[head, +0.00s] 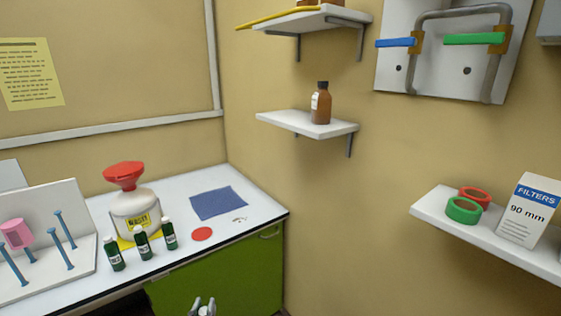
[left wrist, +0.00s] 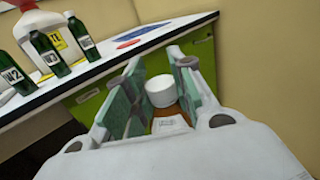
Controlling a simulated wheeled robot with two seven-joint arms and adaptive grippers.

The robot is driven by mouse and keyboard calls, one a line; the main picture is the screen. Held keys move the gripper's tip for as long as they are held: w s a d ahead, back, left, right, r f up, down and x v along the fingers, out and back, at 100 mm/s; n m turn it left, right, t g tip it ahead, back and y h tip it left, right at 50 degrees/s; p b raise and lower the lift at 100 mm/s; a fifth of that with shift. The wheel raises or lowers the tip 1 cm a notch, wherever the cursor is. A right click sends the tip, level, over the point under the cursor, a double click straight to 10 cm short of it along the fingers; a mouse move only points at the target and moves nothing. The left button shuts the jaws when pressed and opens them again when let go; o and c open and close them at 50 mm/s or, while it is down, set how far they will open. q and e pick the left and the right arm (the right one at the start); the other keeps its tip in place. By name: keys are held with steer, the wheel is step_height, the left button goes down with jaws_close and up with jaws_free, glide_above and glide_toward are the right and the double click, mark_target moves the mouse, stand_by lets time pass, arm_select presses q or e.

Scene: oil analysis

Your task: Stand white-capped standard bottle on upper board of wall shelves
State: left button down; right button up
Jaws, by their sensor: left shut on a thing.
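My left gripper (head: 203,308) shows at the bottom edge of the head view, in front of the green cabinet. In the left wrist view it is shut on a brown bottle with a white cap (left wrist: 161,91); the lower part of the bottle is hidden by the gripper. The upper board (head: 325,17) of the wall shelves is at the top of the head view, well above and to the right of the gripper. A yellow rod lies along its left edge, and a brown thing at its back is cut off by the frame. My right gripper is not in view.
The lower board (head: 285,122) holds a dark-capped brown bottle (head: 321,104). The white bench (head: 260,205) carries green bottles, a red-funnelled container (head: 133,212) and a blue mat (head: 218,203). A side shelf (head: 430,205) holds tape rolls and a filter box. A pipe panel hangs at upper right.

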arm_select(q)
steer(key=shift+s+f, duration=0.1)
steer(key=shift+f, duration=0.35)
steer(key=shift+d+r, duration=0.3)
steer(key=shift+r, duration=0.35)
steer(key=shift+w+d+r, duration=0.2)
steer(key=shift+r, duration=0.2)
steer(key=shift+w+d+r, duration=0.15)
steer(key=shift+d+r, duration=0.05)
steer(key=shift+r, duration=0.2)
steer(key=shift+d+r+h, duration=0.1)
steer(key=shift+r+h, duration=0.1)
steer(key=shift+h, duration=0.1)
steer(key=shift+d+r, duration=0.15)
steer(key=shift+r, duration=0.25)
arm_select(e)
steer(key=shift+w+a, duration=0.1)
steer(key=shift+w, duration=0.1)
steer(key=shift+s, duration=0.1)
arm_select(q)
steer(key=shift+f, duration=0.3)
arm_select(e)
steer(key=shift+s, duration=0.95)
